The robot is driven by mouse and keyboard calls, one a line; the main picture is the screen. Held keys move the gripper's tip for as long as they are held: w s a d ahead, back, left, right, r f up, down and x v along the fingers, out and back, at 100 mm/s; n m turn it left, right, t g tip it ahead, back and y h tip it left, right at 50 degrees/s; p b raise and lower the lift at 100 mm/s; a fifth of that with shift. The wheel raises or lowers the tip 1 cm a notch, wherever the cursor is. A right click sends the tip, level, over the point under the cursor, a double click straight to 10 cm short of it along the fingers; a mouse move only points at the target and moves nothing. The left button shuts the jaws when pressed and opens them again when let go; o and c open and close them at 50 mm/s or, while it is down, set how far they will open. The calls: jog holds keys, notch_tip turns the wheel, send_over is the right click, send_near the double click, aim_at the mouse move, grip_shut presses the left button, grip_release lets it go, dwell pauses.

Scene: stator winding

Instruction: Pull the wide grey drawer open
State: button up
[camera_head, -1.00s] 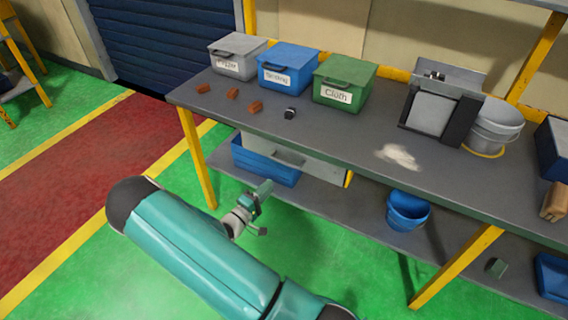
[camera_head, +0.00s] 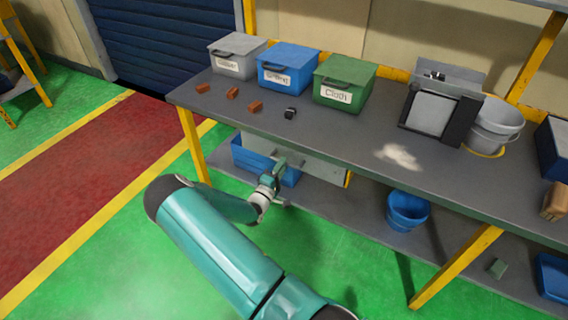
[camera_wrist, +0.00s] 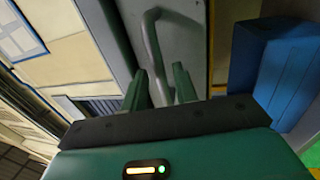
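The wide grey drawer (camera_head: 320,170) hangs under the workbench top; its handle is hidden behind my gripper in the head view. In the wrist view the grey drawer front (camera_wrist: 184,40) fills the upper middle, with its bar handle (camera_wrist: 152,42) running up and down in the picture. My gripper (camera_wrist: 160,82) is open, with its two green fingers apart on either side of the handle bar. I cannot tell whether they touch it. In the head view my gripper (camera_head: 274,177) is at the drawer front.
A blue bin (camera_head: 246,158) sits on the lower shelf beside the drawer, and a blue bucket (camera_head: 407,212) stands farther right. The workbench (camera_head: 350,135) carries grey (camera_head: 238,58), blue (camera_head: 287,70) and green (camera_head: 343,86) boxes. Green floor (camera_head: 320,255) in front is clear.

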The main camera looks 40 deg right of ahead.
jog(key=shift+x, duration=1)
grip_shut()
jog(key=r+v, duration=0.2)
jog(key=v, duration=1.2)
jog(key=a+r+v, duration=0.1)
jog(key=r+v, duration=0.2)
jog(key=v, duration=1.2)
jog(key=shift+r, duration=0.35)
jog(key=shift+a, duration=0.15)
grip_release()
